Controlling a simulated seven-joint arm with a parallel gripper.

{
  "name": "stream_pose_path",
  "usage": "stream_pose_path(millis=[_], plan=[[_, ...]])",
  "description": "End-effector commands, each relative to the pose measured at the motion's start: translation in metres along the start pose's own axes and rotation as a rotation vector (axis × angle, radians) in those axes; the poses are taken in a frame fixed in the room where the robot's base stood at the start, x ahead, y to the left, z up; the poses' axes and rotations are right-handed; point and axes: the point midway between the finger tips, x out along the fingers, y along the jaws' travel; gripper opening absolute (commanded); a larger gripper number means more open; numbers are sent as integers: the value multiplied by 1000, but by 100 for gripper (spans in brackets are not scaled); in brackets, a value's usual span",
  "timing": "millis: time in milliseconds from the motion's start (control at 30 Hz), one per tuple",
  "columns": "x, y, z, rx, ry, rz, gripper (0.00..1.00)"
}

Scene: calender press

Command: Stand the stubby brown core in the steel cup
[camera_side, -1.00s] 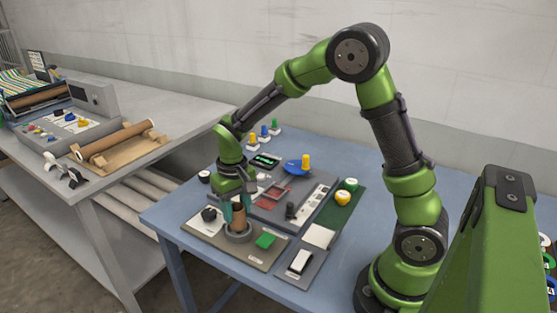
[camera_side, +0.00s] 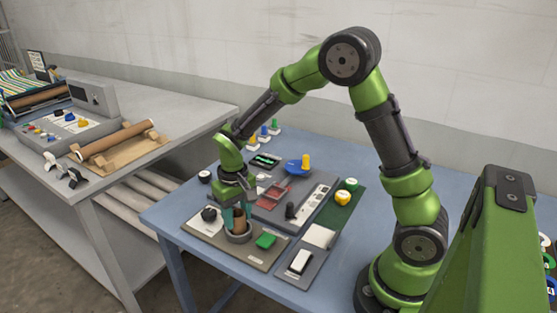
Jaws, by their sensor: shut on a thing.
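The stubby brown core (camera_side: 239,221) is upright between the fingers of my gripper (camera_side: 238,214). My gripper points down and is shut on the core. The core's lower end is inside the ring of the steel cup (camera_side: 239,237), hidden by the cup's near wall. I cannot tell whether the core touches the cup's floor. The cup sits on a grey-beige plate at the front left of the blue table.

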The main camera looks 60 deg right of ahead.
Motion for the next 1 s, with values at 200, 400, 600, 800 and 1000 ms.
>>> stream_pose_path(millis=[200,400,600,800,1000], plan=[[1,0,0,0,0,0,17],[1,0,0,0,0,0,17],[5,0,0,0,-1,0,17],[7,0,0,0,0,0,17],[7,0,0,0,0,0,17]])
